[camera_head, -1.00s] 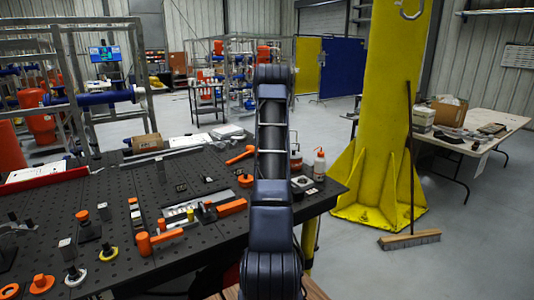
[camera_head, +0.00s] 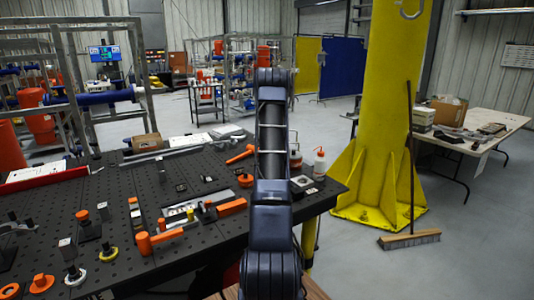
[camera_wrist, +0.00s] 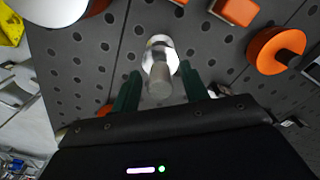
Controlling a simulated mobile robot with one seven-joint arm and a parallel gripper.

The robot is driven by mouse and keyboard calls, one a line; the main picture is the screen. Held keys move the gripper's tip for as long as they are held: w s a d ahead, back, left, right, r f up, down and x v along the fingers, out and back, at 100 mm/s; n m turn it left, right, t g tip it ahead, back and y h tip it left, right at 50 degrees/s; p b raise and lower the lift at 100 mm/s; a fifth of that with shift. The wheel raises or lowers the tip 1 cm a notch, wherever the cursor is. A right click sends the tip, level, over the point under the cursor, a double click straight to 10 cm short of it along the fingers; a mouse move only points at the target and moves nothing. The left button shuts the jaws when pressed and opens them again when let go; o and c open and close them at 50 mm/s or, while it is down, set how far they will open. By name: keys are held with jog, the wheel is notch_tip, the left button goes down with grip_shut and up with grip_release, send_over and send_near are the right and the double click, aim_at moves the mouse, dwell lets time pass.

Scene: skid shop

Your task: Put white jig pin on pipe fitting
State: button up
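A white-and-grey metal piece with a round base and a short cylinder (camera_wrist: 160,72) stands on the perforated table in the wrist view. I cannot tell for sure whether it is the white jig pin or the pipe fitting. My gripper (camera_wrist: 160,92) is open, its two green fingers on either side of this piece, with gaps visible. In the head view my arm hides the gripper and this piece. A pin with a white ring base (camera_head: 75,275) stands at the table's front left. I cannot identify the pipe fitting with certainty.
An orange disc (camera_wrist: 276,50) lies right of my gripper in the wrist view. A bottle (camera_head: 319,166) stands by the table's right edge, before a yellow column (camera_head: 385,120).

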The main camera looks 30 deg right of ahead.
notch_tip(320, 180, up, 12)
jog(key=s+a+r+m+t, duration=0.1)
jog(key=s+a+r, duration=0.5)
jog(key=a, duration=0.4)
jog(key=s+a+r+m, duration=0.1)
jog(key=s+a+r, duration=0.45)
jog(key=a, duration=0.35)
jog(key=s+a+r+m+t, duration=0.1)
jog(key=s+a+r, duration=0.5)
jog(key=a, duration=0.4)
jog(key=s+a+f+m+t, duration=0.1)
jog(key=s+a, duration=0.4)
jog(key=s, duration=0.5)
jog(key=s+a+f+m, duration=0.1)
jog(key=s+a+f, duration=0.3)
jog(key=s, duration=0.5)
jog(key=s+a+f+m+t, duration=0.1)
jog(key=s+a+f+m, duration=0.1)
jog(key=s+a, duration=0.4)
jog(key=s+f, duration=0.1)
jog(key=s, duration=0.3)
jog(key=shift+s+f+t, duration=0.15)
jog(key=shift+s+t, duration=0.15)
